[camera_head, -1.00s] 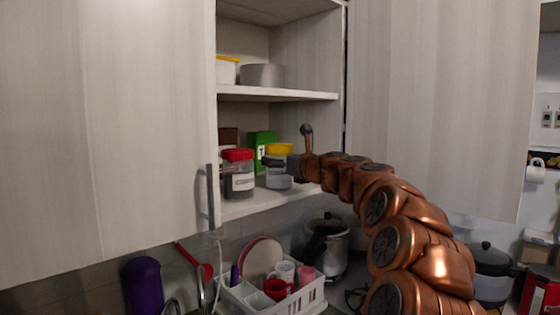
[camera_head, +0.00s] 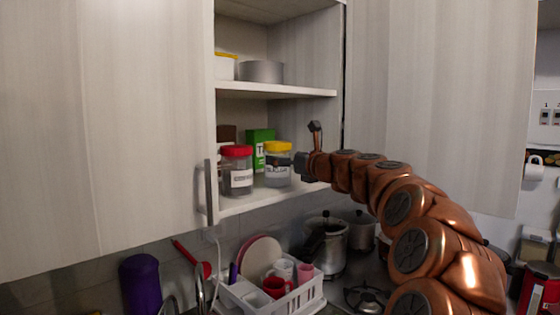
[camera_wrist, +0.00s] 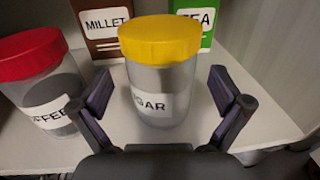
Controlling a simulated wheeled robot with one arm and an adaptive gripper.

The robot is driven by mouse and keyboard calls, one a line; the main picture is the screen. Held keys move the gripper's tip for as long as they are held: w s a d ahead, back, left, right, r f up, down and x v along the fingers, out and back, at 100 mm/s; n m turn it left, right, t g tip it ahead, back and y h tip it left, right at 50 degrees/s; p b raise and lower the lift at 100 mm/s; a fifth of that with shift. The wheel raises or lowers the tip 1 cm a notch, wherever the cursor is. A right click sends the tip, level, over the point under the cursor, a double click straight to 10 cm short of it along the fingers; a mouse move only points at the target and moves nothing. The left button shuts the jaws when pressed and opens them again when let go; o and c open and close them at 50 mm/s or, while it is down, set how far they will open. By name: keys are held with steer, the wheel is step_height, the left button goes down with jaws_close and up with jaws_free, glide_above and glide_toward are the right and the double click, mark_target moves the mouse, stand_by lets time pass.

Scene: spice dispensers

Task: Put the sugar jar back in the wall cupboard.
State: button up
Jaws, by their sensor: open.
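The sugar jar, a clear jar with a yellow lid and a white label (camera_head: 278,164), stands upright on the lower shelf of the open wall cupboard (camera_head: 270,197). In the wrist view the jar (camera_wrist: 160,75) stands beyond and between my fingertips, its label partly showing "GAR". My gripper (camera_wrist: 163,95) is open, with a finger on each side of the jar's front and gaps visible on both sides. In the head view my gripper (camera_head: 298,165) is at the jar's right side, its fingers partly hidden.
A red-lidded coffee jar (camera_wrist: 40,85) stands close left of the sugar jar. A millet box (camera_wrist: 103,25) and a green tea box (camera_head: 260,146) stand behind. Open cupboard doors flank the shelf. A dish rack (camera_head: 290,300) and pots (camera_head: 327,245) are below.

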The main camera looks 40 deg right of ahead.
steer(key=s+b, duration=0.1)
steer(key=s, duration=0.7)
steer(key=shift+s+d+b, duration=0.2)
steer(key=shift+b, duration=0.1)
